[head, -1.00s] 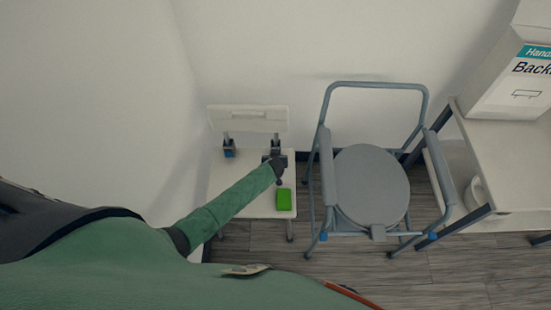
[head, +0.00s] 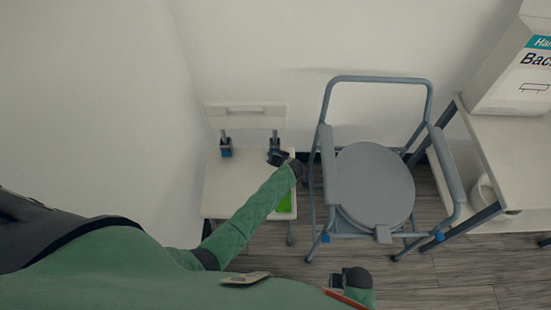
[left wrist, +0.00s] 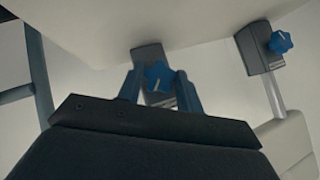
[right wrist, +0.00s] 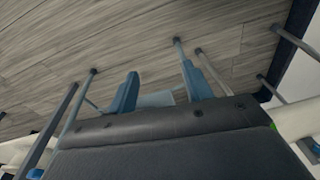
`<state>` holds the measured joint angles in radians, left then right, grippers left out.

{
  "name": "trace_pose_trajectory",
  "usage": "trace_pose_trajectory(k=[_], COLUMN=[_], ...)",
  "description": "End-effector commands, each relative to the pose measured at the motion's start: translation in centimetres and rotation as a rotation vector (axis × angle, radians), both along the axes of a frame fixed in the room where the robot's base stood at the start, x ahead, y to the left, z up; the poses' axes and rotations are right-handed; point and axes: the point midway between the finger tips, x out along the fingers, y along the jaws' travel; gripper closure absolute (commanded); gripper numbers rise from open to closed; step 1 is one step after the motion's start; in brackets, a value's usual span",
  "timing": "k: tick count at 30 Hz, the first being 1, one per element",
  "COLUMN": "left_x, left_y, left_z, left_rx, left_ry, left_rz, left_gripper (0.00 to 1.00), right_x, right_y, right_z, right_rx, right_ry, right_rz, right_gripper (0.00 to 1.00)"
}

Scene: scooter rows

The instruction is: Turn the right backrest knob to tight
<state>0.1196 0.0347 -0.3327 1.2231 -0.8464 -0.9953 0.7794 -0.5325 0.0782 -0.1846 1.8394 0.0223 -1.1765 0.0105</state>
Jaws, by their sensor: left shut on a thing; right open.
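A white shower chair with a backrest (head: 250,116) and a seat (head: 225,187) stands against the wall. Its right backrest bracket shows in the head view (head: 274,142). In the left wrist view the right backrest knob (left wrist: 158,76) is blue and star-shaped, on a grey bracket. My left gripper (head: 277,157) is shut on this knob, with one finger on each side (left wrist: 159,90). The left backrest knob (head: 227,153) is blue and free; it also shows in the left wrist view (left wrist: 280,42).
A green block (head: 285,204) on the seat is partly hidden by my left forearm. A grey commode chair (head: 375,187) stands close on the right. A white table (head: 510,150) with a box (head: 518,75) is at far right. Bare floor (head: 430,272) lies in front.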

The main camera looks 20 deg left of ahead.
Motion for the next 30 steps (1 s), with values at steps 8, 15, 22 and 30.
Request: trace_pose_trajectory(k=[8, 15, 22, 30], left_x=[0.0, 0.0, 0.0, -0.1], left_y=[0.0, 0.0, 0.0, -0.1], left_z=[-0.1, -0.1, -0.1, 0.0], left_rx=[0.028, 0.029, 0.029, 0.028], left_ry=[0.009, 0.009, 0.009, 0.009], left_rz=[0.002, 0.001, 0.001, 0.000], left_gripper=[0.87, 0.87, 0.43, 0.43], right_x=[0.4, 0.4, 0.4, 0.4], right_y=[0.2, 0.2, 0.3, 0.3], right_z=[1.4, 1.5, 1.5, 1.4], right_rx=[0.002, 0.003, 0.005, 0.004], right_ry=[-0.002, -0.001, -0.002, -0.001], right_rz=[0.000, 0.000, -0.001, 0.000], right_gripper=[0.50, 0.50, 0.50, 0.50])
